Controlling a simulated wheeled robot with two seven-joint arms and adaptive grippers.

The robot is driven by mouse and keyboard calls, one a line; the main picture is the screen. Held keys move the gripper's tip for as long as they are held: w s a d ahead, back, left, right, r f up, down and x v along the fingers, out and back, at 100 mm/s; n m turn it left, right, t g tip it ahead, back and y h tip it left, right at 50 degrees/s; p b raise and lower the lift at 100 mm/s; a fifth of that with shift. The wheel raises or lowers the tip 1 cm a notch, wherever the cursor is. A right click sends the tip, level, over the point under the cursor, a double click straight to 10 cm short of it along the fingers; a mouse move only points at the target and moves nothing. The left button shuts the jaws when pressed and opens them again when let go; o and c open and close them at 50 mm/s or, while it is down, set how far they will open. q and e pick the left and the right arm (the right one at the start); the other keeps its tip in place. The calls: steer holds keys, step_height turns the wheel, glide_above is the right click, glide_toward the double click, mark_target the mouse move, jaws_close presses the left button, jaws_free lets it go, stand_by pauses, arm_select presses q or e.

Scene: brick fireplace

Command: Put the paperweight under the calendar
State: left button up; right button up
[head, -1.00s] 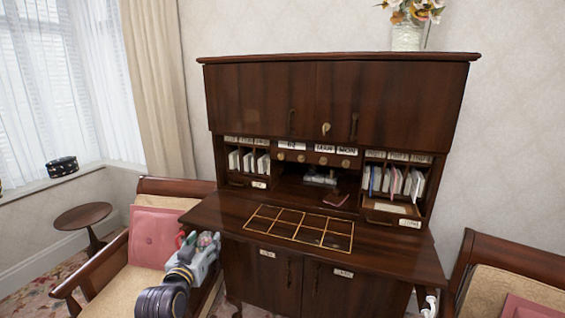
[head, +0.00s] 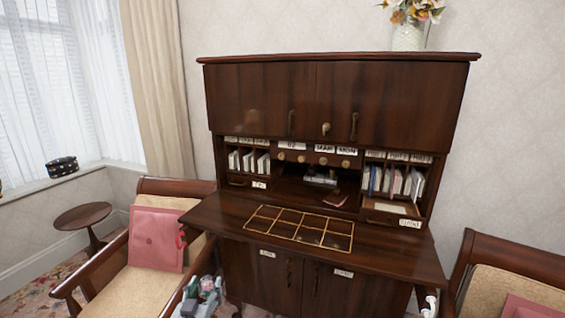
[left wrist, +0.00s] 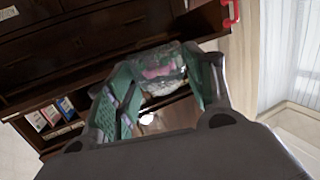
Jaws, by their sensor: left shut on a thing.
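My left gripper (head: 207,285) is at the lower left in the head view, in front of the writing desk's left front corner and below its top. In the left wrist view its green-lined fingers (left wrist: 160,92) are shut on a clear glass paperweight (left wrist: 163,66) with pink and white inside. The fingers partly cover the paperweight. The calendar (head: 318,148) is a row of white cards with day and month under the cabinet doors. Below it is a dark open niche (head: 290,183).
In the niche are a grey stapler-like object (head: 321,178) and a small reddish item (head: 335,199). A gold grid (head: 300,227) marks the desk top. Letter slots (head: 250,160) flank the niche. A red hook (head: 182,238) is on the desk's left side. A cushioned armchair (head: 140,270) stands left.

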arm_select(q)
steer(key=s+f, duration=0.6)
steer(key=f, duration=0.2)
steer(key=shift+d+f, duration=0.15)
steer(key=shift+f, duration=0.1)
steer(key=shift+r, duration=0.1)
stand_by(1.7)
steer(key=d+r+m+g+h, duration=0.1)
steer(key=d+r+m+h, duration=0.3)
steer(key=d+r, duration=0.3)
steer(key=s+d+r+m+g+h, duration=0.1)
steer(key=d+r+h, duration=0.5)
steer(key=r, duration=0.8)
steer(key=shift+d+r+m+g, duration=0.25)
steer(key=shift+d+m+g, duration=0.65)
steer(key=shift+m, duration=0.5)
steer(key=shift+d, duration=0.1)
